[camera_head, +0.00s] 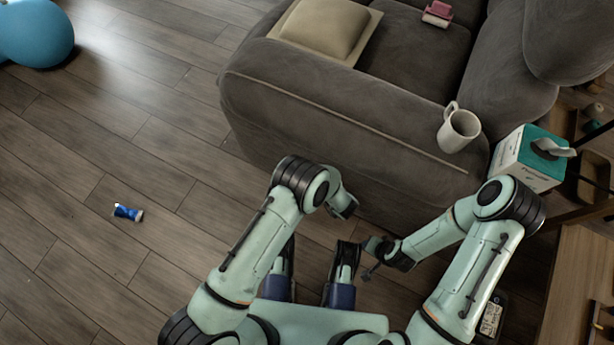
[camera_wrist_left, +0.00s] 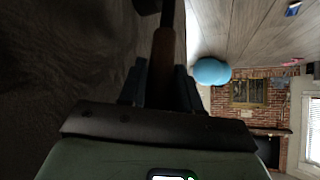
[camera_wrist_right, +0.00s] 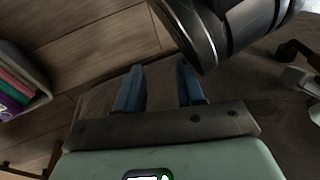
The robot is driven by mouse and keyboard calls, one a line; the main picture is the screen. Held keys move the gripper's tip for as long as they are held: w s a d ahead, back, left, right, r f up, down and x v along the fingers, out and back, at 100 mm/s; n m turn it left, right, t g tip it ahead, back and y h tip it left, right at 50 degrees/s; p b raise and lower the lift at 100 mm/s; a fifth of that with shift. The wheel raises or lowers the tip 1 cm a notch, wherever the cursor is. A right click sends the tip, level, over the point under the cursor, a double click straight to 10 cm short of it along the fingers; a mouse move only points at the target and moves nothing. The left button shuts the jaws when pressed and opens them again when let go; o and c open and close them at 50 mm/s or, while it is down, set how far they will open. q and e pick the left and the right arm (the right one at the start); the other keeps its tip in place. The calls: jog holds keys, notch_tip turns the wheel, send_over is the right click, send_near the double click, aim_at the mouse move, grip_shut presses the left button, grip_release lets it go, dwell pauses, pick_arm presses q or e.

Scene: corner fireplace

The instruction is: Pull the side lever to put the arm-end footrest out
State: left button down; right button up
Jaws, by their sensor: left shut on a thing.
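The grey-brown sofa (camera_head: 330,120) has its near arm side facing me. In the left wrist view a brown side lever (camera_wrist_left: 163,62) runs between the two fingers of my left gripper (camera_wrist_left: 160,88), beside the dark sofa side. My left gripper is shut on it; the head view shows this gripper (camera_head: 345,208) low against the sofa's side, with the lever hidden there. My right gripper (camera_head: 372,260) is near my base, apart from the sofa. The right wrist view shows its fingers (camera_wrist_right: 158,88) spread, with nothing between them. I cannot make out an extended footrest.
A mug (camera_head: 458,128) stands on the sofa arm. A tissue box (camera_head: 530,158) is at the right, by a wooden table (camera_head: 580,290). A beige cushion (camera_head: 322,22) lies on the sofa. A blue can (camera_head: 128,212) and a blue ball (camera_head: 38,32) are on the open floor at left.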

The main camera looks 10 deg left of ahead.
pick_arm(q)
jog(key=shift+f, duration=0.1)
jog(key=c, duration=0.9)
grip_release()
jog(key=shift+o, duration=0.2)
jog(key=shift+d, duration=0.1)
jog(key=shift+s+d+r, duration=0.1)
jog(key=shift+d+r, duration=0.05)
jog(key=shift+r, duration=0.1)
jog(key=p+v, duration=0.6)
jog(key=v, duration=0.6)
jog(key=shift+s+r, duration=0.25)
jog(key=shift+s, duration=0.05)
pick_arm(e)
jog(key=s+a+r+g+y, duration=0.1)
jog(key=s+a+r, duration=0.3)
jog(key=r, duration=0.4)
jog(key=shift+s+a+n, duration=0.15)
jog(key=shift+s+n, duration=0.1)
jog(key=shift+n, duration=0.15)
jog(key=shift+r, duration=0.15)
